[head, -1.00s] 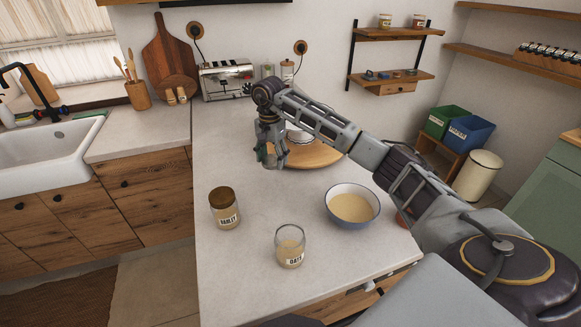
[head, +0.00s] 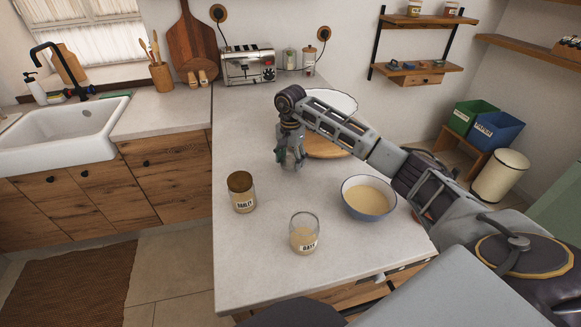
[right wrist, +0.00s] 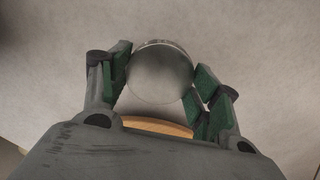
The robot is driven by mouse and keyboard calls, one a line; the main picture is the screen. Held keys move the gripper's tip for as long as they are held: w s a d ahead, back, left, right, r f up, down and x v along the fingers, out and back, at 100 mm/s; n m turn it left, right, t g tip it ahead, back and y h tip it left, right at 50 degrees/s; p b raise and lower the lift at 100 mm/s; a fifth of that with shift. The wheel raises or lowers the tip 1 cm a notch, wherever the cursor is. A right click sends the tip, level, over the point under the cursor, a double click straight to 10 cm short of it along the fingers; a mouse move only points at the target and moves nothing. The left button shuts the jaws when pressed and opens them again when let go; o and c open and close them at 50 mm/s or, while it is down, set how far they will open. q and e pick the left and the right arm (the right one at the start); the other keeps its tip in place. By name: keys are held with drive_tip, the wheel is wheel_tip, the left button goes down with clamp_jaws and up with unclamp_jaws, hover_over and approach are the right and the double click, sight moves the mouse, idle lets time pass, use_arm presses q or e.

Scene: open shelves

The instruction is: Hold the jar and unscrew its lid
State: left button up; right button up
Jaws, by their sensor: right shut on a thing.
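A glass jar labelled OATS (head: 304,234) stands upright near the table's front, its open rim showing no lid. Whether anything is under this lid is hidden. My left gripper is not in view.
A bowl of pale contents (head: 368,199) stands right of the jars. A toaster (head: 248,66) stands at the back. The table's left front is clear.

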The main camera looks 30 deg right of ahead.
sight(290, 161)
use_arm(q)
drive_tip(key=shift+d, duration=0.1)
use_arm(e)
drive_tip(key=shift+f, duration=1.9)
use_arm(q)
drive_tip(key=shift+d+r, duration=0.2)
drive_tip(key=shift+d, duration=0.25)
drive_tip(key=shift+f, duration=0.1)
use_arm(e)
drive_tip(key=shift+f, duration=0.15)
